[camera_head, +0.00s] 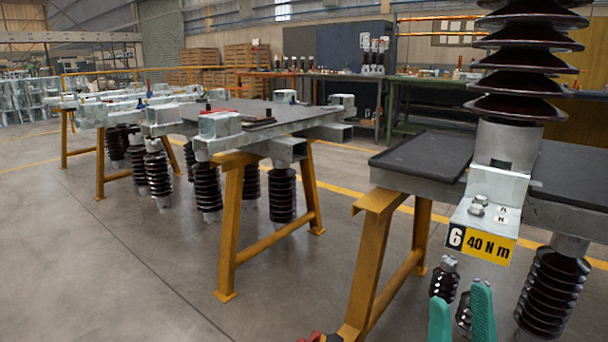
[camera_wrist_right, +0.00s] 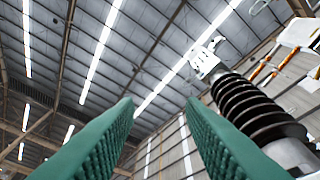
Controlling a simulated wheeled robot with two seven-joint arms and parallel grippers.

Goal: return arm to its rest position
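My right gripper (camera_head: 461,298) shows at the bottom right of the head view, its two green fingers pointing up and apart with nothing between them. It is below the yellow "6 / 40 N m" label (camera_head: 482,243) on the bracket of the near frame. In the right wrist view the green fingers of my right gripper (camera_wrist_right: 160,102) stand apart, with roof and wall behind the gap. A ribbed dark insulator (camera_wrist_right: 255,108) with a pale metal top is to the right, beyond the right finger. My left gripper is in neither view.
The near frame's tall brown insulator (camera_head: 520,60) rises at the right, above a grey deck (camera_head: 425,155) on a yellow trestle (camera_head: 372,262). Another frame on yellow trestles (camera_head: 228,225) stands to the left. Bare grey floor (camera_head: 120,270) is at lower left. A small red object (camera_head: 314,337) is cut off below.

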